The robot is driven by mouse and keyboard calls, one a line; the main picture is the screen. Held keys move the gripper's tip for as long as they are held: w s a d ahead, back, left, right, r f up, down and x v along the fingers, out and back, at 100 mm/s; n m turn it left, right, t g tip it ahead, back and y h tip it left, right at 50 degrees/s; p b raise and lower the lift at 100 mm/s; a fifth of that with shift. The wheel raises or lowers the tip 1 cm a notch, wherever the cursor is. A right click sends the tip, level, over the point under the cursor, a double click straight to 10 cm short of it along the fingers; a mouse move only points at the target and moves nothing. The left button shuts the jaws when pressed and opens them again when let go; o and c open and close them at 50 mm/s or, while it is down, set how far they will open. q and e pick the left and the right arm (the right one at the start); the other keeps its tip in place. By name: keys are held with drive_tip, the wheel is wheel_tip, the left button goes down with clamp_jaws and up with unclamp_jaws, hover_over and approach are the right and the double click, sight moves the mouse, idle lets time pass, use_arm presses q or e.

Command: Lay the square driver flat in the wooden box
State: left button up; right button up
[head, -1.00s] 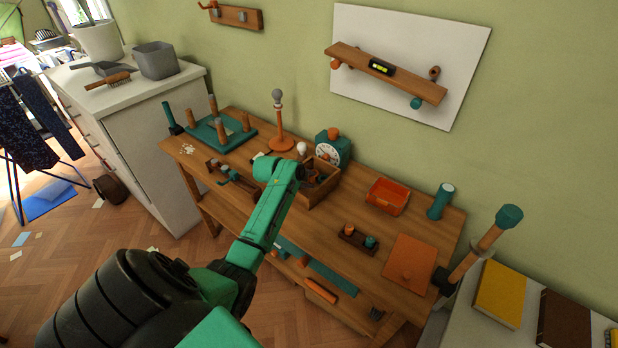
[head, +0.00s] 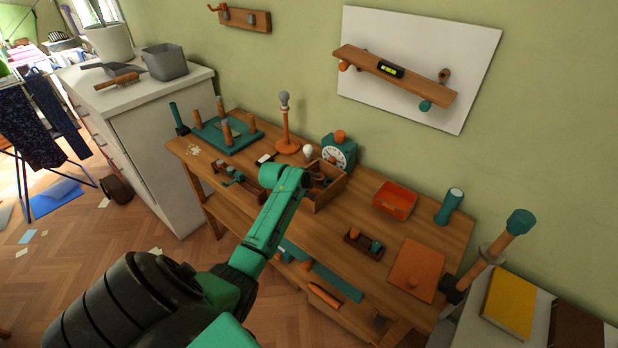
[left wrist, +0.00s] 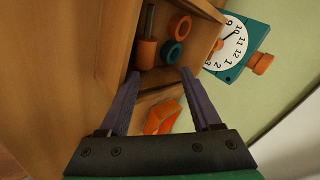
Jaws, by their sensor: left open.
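The wooden box (head: 330,192) stands on the workbench, partly hidden behind my left arm; it also shows in the left wrist view (left wrist: 110,45). Inside it there, a tool with an orange handle and grey metal shaft (left wrist: 147,50) lies near an orange ring and a teal ring (left wrist: 172,53). It may be the square driver; its tip shape cannot be told. An orange piece (left wrist: 162,117) lies nearer, between my fingers in the picture. My left gripper (left wrist: 160,73) is open and empty over the box; in the head view my arm hides it. My right gripper is not in view.
A teal dial clock (head: 339,150) stands right behind the box. A lamp-like stand (head: 286,130) and a teal pegged base (head: 228,135) are to the left. An orange tray (head: 395,201), a small wooden holder (head: 364,243) and an orange board (head: 416,268) lie to the right.

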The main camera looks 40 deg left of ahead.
use_arm(q)
drive_tip(key=v, duration=1.4)
drive_tip(key=s+d+f+n+g, duration=0.3)
drive_tip(key=s+d+f+n, duration=0.25)
drive_tip(key=s+d, duration=0.3)
drive_tip(key=s+d+f+n+g, duration=0.3)
drive_tip(key=s+d+f+n, duration=0.25)
drive_tip(key=s+d, duration=0.35)
wheel_tip(320, 180, down, 25)
drive_tip(key=s+g, duration=0.1)
drive_tip(key=s, duration=0.1)
drive_tip(key=s+a+f+g, duration=0.1)
drive_tip(key=s+a+f, duration=0.1)
drive_tip(key=s+f, duration=1)
drive_tip(key=s, duration=0.3)
drive_tip(key=shift+s, duration=0.2)
